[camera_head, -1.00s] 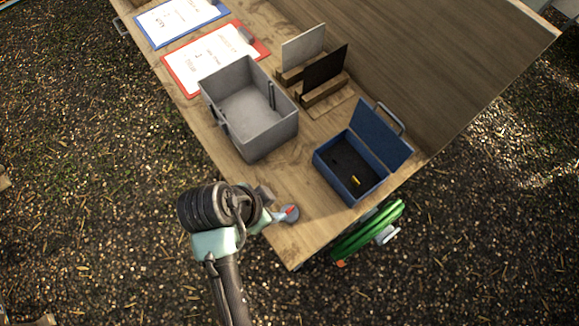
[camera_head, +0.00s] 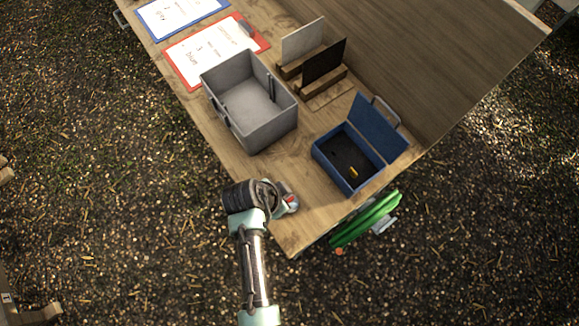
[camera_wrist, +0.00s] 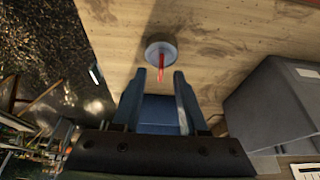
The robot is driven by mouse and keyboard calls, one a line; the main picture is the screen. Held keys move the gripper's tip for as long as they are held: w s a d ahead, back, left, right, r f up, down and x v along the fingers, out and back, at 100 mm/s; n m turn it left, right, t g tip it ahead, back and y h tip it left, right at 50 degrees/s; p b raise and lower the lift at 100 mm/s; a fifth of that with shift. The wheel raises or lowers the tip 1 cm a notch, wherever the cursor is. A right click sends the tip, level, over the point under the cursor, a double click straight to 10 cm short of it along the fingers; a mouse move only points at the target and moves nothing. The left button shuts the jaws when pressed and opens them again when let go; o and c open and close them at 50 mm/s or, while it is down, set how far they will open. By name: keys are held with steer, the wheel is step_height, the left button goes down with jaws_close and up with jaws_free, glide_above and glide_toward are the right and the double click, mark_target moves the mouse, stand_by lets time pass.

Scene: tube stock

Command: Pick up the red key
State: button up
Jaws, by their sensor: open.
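The red key (camera_head: 290,198) is at a small round grey dish (camera_head: 291,208) near the table's front corner, partly covered by my wrist in the head view. In the wrist view the red key (camera_wrist: 161,66) shows as a thin red shape extending from the dish (camera_wrist: 152,47) toward me. My gripper (camera_wrist: 160,76) is open, its two blue fingers on either side of the key's near end in the picture. I cannot tell the remaining gap or whether they touch it. Nothing is held.
An open grey bin (camera_head: 272,132) stands beside the dish, and also at the right in the wrist view (camera_wrist: 262,105).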

mark_target(290, 201)
steer(key=shift+x, duration=1.15)
jaws_close()
